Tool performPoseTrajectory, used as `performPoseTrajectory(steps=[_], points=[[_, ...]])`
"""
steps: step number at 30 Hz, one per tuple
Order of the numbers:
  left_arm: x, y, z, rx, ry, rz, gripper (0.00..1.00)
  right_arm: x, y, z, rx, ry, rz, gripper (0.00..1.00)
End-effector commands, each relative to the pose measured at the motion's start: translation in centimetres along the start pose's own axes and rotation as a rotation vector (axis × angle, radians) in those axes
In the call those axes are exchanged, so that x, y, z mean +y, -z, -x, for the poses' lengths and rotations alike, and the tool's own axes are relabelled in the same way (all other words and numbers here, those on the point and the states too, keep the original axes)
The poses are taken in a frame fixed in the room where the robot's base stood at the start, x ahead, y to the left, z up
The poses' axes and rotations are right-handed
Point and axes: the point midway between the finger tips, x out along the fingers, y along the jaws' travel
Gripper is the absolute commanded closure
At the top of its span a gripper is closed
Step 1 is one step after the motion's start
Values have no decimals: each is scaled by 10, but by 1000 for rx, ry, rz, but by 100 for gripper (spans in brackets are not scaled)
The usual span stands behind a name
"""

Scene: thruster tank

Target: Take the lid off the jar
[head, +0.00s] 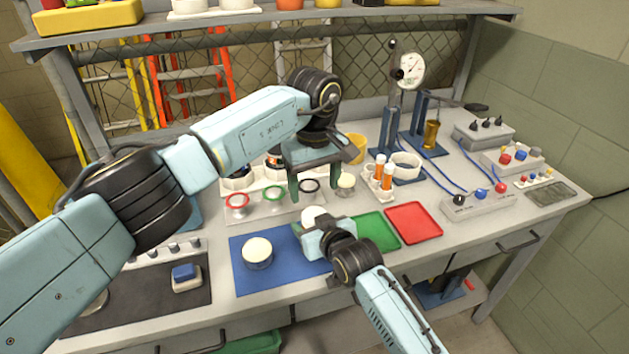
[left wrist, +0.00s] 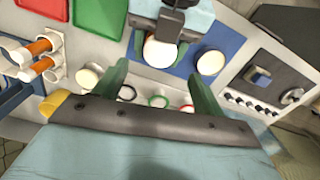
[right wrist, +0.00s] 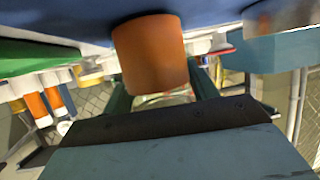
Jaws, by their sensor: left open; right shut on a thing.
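A jar with a round cream-white lid (head: 312,214) stands at the blue mat's back right corner; the lid also shows in the left wrist view (left wrist: 159,54). My right gripper (head: 307,226) is shut on this jar from the front. In the right wrist view, an orange-brown body (right wrist: 152,55) with a clear glassy part (right wrist: 165,98) sits between its fingers. My left gripper (head: 314,196) is open and empty, its fingers pointing down above and behind the lid. In the left wrist view its fingers (left wrist: 158,72) are apart. Its height over the lid is hard to tell.
Another cream-lidded jar (head: 257,252) stands on the blue mat (head: 245,285). A third cream-topped one (head: 346,182) is behind, right of the coloured rings (head: 273,193). Green (head: 378,232) and red (head: 414,222) trays lie right. A rack of orange-filled tubes (head: 383,180) stands behind.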

Motion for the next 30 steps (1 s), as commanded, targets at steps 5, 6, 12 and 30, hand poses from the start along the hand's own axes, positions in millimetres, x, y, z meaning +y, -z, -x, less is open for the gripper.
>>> performPoseTrajectory(steps=[5, 6, 12, 30], points=[[0, 0, 7, 1, -1, -142, 30, 0, -2, 0, -3, -1, 0, 100], [0, 0, 6, 1, -1, -156, 30, 0, -2, 0, -3, -1, 0, 100], [-1, 0, -17, -2, 1, -169, 30, 0, -2, 0, -3, -1, 0, 100], [0, 0, -73, 1, -1, -167, 30, 0, -1, 0, -3, -1, 0, 100]])
